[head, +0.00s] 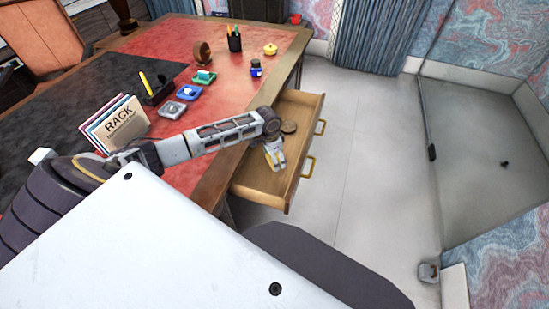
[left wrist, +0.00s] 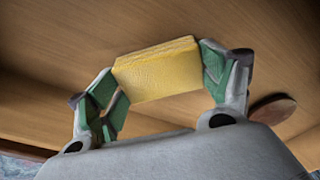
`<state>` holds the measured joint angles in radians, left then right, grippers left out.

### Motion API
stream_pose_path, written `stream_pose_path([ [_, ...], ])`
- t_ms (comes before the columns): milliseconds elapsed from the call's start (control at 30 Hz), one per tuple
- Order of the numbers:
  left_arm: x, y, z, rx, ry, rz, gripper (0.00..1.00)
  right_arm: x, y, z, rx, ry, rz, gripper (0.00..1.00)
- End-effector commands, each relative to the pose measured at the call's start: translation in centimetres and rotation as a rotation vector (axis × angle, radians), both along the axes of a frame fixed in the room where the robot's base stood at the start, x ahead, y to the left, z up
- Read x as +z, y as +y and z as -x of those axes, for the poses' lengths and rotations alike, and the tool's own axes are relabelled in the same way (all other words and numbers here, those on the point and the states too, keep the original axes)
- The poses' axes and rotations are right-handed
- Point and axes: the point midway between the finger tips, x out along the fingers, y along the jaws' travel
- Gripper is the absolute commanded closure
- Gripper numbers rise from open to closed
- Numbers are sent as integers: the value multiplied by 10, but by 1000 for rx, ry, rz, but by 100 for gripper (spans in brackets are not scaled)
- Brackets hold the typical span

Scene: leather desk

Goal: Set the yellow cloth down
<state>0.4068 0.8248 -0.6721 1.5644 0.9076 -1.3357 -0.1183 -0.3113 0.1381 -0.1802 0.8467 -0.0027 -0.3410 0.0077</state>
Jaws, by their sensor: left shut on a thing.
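The yellow cloth (left wrist: 158,72) is a folded block, held between the green-padded fingers of my left gripper (left wrist: 160,85) in the left wrist view. The wooden drawer bottom (left wrist: 150,25) fills the background there; I cannot tell whether the cloth touches it. In the head view my left gripper (head: 274,156) points down inside the open desk drawer (head: 252,180), near its middle, and the cloth is mostly hidden there. My right gripper is not in view.
A round brown object (head: 289,127) lies in the far part of the drawer, also in the left wrist view (left wrist: 272,108). The red desk top (head: 225,85) carries a card rack (head: 115,123), a pen cup (head: 235,40), an ink bottle (head: 256,68) and small trays. The floor beside the drawer is clear.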

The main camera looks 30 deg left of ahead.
Motion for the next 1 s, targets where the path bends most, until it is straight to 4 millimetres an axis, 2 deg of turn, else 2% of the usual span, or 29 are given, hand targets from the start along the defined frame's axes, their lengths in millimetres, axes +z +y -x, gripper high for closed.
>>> stream_pose_path([
  [233, -2, 0, 0, 0, 0, 0, 43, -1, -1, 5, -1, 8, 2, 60],
  [267, -2, 0, 0, 0, 0, 0, 18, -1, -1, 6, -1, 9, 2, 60],
  [400, -2, 0, 0, 0, 0, 0, 0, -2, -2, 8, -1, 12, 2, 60],
  [833, -1, 0, 0, 0, 0, 0, 0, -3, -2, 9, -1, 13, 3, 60],
  [1000, 6, 1, 0, 0, -1, 0, 0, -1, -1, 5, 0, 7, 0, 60],
])
